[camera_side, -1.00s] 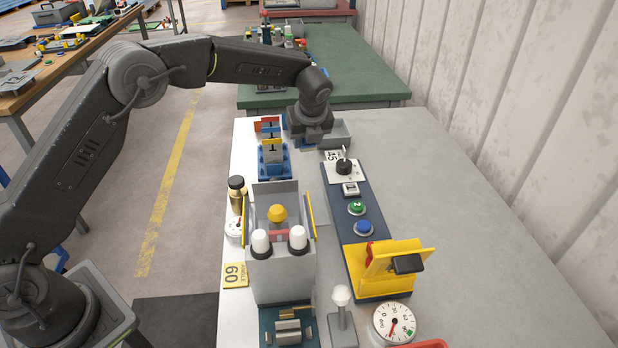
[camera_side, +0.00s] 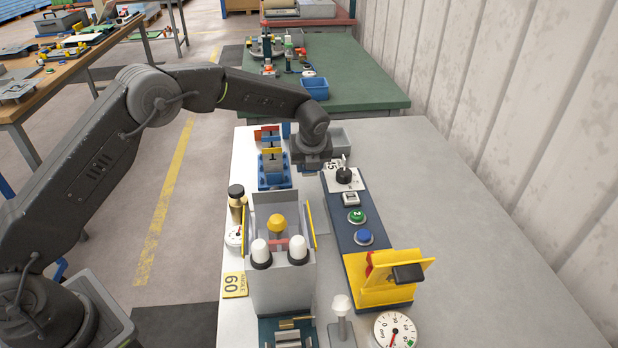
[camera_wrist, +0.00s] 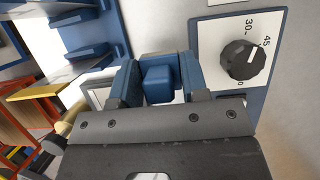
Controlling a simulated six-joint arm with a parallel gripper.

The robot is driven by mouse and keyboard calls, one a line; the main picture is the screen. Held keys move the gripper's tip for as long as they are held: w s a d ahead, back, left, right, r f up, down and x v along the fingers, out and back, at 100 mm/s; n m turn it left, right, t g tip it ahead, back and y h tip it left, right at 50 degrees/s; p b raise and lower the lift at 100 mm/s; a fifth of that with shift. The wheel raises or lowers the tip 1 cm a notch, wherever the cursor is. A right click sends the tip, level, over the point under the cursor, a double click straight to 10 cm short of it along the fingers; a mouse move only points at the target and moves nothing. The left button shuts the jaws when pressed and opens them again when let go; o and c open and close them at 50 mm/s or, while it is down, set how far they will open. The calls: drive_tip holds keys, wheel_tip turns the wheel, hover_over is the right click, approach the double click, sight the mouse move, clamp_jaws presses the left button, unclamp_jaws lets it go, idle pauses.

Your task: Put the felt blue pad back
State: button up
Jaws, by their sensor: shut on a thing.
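My gripper (camera_wrist: 157,82) is shut on a blue block-like piece (camera_wrist: 158,86), which I take as the felt blue pad. In the wrist view the piece sits between the two blue-faced fingers, and its lower end is hidden. In the side view my gripper (camera_side: 311,162) is over the far part of the bench, between the blue slotted rack (camera_side: 275,180) and the dial plate (camera_side: 334,175); the pad cannot be made out there. The rack (camera_wrist: 95,25) is at the upper left in the wrist view, apart from my fingers.
The black dial (camera_wrist: 239,60) is close on the right in the wrist view. The grey bending machine (camera_side: 282,285) and yellow guard (camera_side: 385,285) are nearer. The bench (camera_side: 480,230) at right is clear.

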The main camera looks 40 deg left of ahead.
sight(309, 186)
drive_tip(key=shift+f, duration=2.2)
drive_tip(key=shift+f, duration=0.1)
drive_tip(key=shift+f, duration=0.15)
drive_tip(key=o, duration=0.9)
